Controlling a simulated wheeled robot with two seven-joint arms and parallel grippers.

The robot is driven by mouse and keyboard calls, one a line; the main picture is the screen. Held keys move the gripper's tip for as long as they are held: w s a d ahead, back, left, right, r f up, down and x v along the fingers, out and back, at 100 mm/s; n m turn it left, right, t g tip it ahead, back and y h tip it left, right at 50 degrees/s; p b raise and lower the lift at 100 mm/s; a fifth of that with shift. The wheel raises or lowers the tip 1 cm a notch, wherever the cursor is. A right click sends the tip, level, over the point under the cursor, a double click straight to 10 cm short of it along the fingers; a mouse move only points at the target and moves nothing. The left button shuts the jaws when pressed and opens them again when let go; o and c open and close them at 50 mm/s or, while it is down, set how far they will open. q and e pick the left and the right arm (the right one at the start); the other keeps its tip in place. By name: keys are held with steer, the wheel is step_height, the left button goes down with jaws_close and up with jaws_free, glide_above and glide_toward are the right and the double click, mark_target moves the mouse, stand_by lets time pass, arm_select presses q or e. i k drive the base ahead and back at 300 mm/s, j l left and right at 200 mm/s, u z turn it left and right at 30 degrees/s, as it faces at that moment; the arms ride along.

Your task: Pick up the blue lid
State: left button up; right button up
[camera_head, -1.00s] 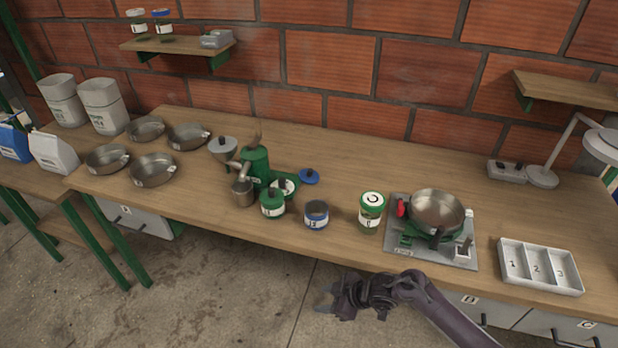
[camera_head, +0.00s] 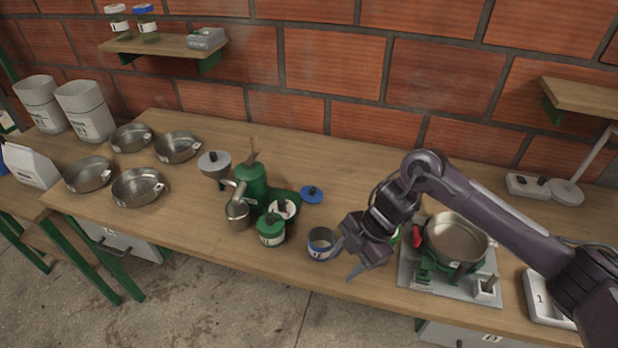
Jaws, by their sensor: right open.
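The blue lid (camera_head: 312,195), a small disc with a dark knob, lies flat on the wooden bench just right of the green pulper machine (camera_head: 251,182). An open jar with a blue band (camera_head: 320,244) stands in front of it, nearer the bench's front edge. My right gripper (camera_head: 347,262) is open and empty beside the right side of this jar, in front and to the right of the lid. I cannot tell whether it touches the jar. My left gripper is not in view.
Another green-topped jar (camera_head: 394,238) is mostly hidden behind my right gripper. A pan (camera_head: 456,240) sits on a burner at right. Bench behind the lid is clear.

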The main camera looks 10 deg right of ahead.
mark_target(312, 194)
steer(key=i, duration=1.05)
